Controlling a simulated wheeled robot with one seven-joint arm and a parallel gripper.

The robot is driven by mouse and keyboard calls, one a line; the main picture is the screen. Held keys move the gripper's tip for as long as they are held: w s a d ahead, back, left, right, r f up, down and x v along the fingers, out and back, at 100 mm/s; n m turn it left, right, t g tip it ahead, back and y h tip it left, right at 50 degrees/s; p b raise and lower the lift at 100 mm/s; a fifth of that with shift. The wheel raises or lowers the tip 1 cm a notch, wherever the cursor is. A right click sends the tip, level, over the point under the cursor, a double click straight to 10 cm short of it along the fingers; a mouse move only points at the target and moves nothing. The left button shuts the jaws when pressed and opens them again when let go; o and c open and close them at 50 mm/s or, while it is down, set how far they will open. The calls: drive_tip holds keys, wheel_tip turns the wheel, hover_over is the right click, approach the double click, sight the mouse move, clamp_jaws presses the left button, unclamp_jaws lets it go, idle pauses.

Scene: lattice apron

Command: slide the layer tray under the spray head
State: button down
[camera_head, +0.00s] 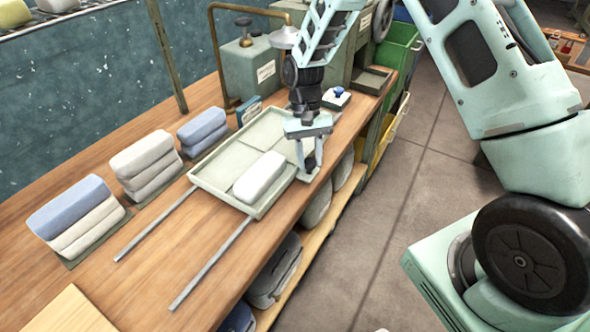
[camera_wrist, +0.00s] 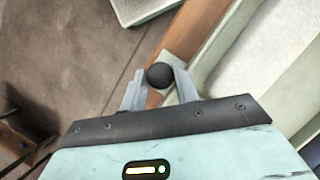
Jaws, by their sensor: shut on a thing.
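The layer tray (camera_head: 223,166) is a shallow pale green tray on two thin metal rails (camera_head: 210,262) on the wooden bench. A white folded pad (camera_head: 260,177) lies in its near part; its far part looks empty. My gripper (camera_head: 309,166) is at the tray's right side, shut on a small black knob there, and the knob (camera_wrist: 160,75) shows between both fingers in the wrist view. The spray head (camera_head: 285,38), a pale cone on a bent brass pipe (camera_head: 212,50), hangs higher up beyond the tray's far end. My arm partly hides the area beneath it.
Folded blue and cream stacks (camera_head: 75,222) stand left of the tray. A green tank (camera_head: 250,68) stands behind it. A small white box with a blue knob (camera_head: 337,97) sits beyond my gripper. The rails' near stretch is clear. The floor lies right of the bench.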

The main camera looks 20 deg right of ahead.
sight(317, 168)
drive_tip(key=shift+w+d, duration=0.55)
drive_tip(key=shift+d, duration=0.2)
drive_tip(key=shift+w+d, duration=0.55)
drive_tip(key=shift+d, duration=0.2)
drive_tip(key=c, duration=1.4)
unclamp_jaws()
drive_tip(key=shift+o, duration=0.2)
drive_tip(key=s+a+b, duration=0.1)
drive_tip(key=s+a, duration=0.4)
drive_tip(key=a, duration=0.3)
drive_tip(key=s+a+b, duration=0.1)
drive_tip(key=s+a, duration=0.5)
drive_tip(key=a, duration=0.2)
drive_tip(key=s+a+b, duration=0.1)
drive_tip(key=s+a, duration=0.4)
drive_tip(key=a, duration=0.3)
drive_tip(key=shift+s+a+b, duration=0.1)
drive_tip(key=shift+s+b, duration=0.1)
drive_tip(key=shift+b, duration=0.2)
drive_tip(key=w+r+n, duration=0.1)
drive_tip(key=w+r, duration=0.3)
drive_tip(key=r, duration=1.2)
drive_tip(key=shift+a+r+n+t+b, duration=0.15)
drive_tip(key=shift+a+n+t+b, duration=0.1)
drive_tip(key=shift+n+t+b, duration=0.15)
